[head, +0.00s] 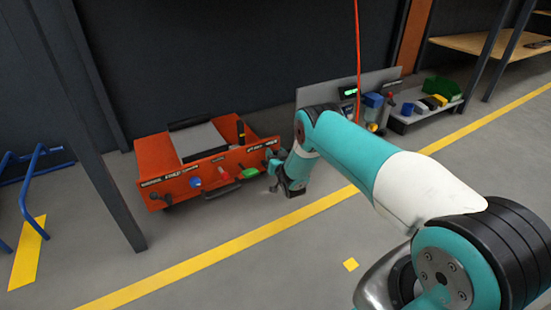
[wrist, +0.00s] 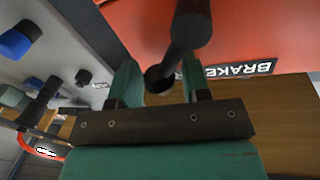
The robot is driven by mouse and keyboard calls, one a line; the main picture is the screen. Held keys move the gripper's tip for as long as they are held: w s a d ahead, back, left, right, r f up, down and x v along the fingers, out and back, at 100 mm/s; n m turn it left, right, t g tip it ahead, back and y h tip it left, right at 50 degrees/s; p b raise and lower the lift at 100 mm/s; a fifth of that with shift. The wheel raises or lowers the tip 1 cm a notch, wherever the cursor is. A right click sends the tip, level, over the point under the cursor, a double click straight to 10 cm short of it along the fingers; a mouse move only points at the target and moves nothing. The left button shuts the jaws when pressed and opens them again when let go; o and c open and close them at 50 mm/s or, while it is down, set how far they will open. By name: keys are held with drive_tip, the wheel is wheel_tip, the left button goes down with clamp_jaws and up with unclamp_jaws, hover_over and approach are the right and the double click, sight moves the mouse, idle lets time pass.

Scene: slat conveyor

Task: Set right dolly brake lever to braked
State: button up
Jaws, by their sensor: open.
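A black brake lever (wrist: 188,35) stands out from an orange panel (wrist: 270,25) in the wrist view, beside a label reading BRAKE (wrist: 240,70). Its dark rounded end lies between the two teal fingers of my gripper (wrist: 160,78). The fingers are open, one on each side of the lever, and I cannot tell whether either touches it. In the head view my gripper (head: 273,168) is at the right end of the orange unit (head: 155,152). The lever is hard to make out there, partly hidden by my gripper. The lever's setting cannot be read.
The orange unit's front also carries a blue knob (head: 195,182), a red knob (head: 224,174) and a green part (head: 250,173). A grey unit (head: 395,120) with coloured parts stands to the right. A dark post (head: 100,165) stands at left.

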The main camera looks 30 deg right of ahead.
sight(265, 148)
clamp_jaws()
drive_tip(key=shift+a, duration=0.1)
drive_tip(key=n+p, duration=0.1)
drive_tip(key=a+r+n, duration=0.1)
drive_tip(key=n, duration=0.1)
drive_tip(key=shift+a+t+p, duration=0.1)
drive_tip(key=shift+t+p, duration=0.2)
drive_tip(key=shift+p, duration=0.1)
drive_tip(key=shift+a+r+n+t+p, duration=0.15)
drive_tip(key=shift+a+n, duration=0.25)
drive_tip(key=shift+n, duration=0.7)
drive_tip(key=shift+a+f+n+t+p, duration=0.1)
drive_tip(key=shift+a+n+t+p, duration=0.25)
drive_tip(key=shift+n, duration=0.75)
